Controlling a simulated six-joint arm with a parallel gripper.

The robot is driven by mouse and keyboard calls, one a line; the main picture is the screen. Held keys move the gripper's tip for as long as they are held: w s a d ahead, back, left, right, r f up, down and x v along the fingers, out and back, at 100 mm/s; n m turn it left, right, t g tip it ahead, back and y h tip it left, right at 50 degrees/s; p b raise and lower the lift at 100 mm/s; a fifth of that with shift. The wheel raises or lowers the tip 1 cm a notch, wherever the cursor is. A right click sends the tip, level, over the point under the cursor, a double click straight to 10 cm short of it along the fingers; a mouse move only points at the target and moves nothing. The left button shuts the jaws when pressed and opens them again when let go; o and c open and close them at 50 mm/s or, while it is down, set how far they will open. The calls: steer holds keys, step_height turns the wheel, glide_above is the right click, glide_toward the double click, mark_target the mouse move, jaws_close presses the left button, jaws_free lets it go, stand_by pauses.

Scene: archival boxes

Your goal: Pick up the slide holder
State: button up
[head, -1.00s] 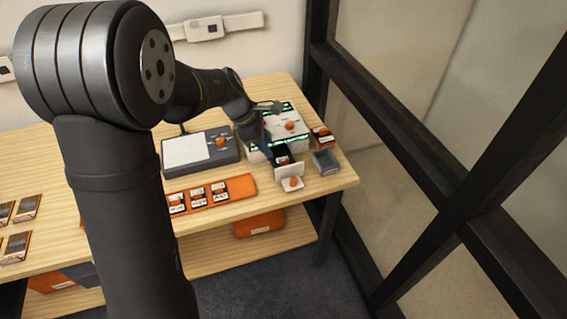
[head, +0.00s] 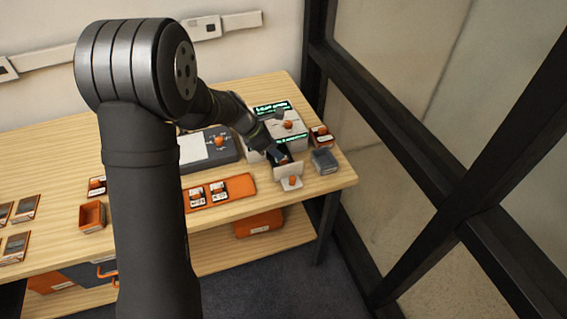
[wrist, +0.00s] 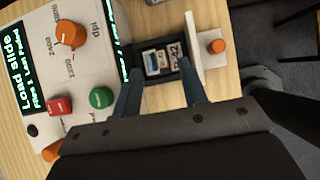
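The slide holder (wrist: 163,62) is a small dark piece with a pictured, lettered face. In the wrist view it lies in the black well of the white-fronted drawer (wrist: 196,40) beside the scanner. My gripper (wrist: 161,75) is open, with one blue-grey finger at each side of the well. I see a gap between the fingers and the holder, and cannot tell how deep the tips reach. In the head view my gripper (head: 277,153) is at the drawer (head: 289,171) and mostly hides the holder.
The scanner (wrist: 75,75) has a lit "Load slide" display, knobs and buttons. An orange tray (head: 238,185) with slides lies to the left, partly behind my arm. A grey bin (head: 325,161) stands to the right near the table edge. An orange bin (head: 92,216) stands further left.

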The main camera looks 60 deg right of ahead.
mark_target(283, 162)
steer(key=shift+w+a+f+x, duration=0.1)
steer(key=shift+x, duration=0.75)
steer(key=shift+w+a+f+x, duration=0.1)
steer(key=shift+x, duration=0.8)
steer(key=shift+w+a+f+x, duration=0.1)
steer(key=shift+x, duration=0.75)
jaws_close()
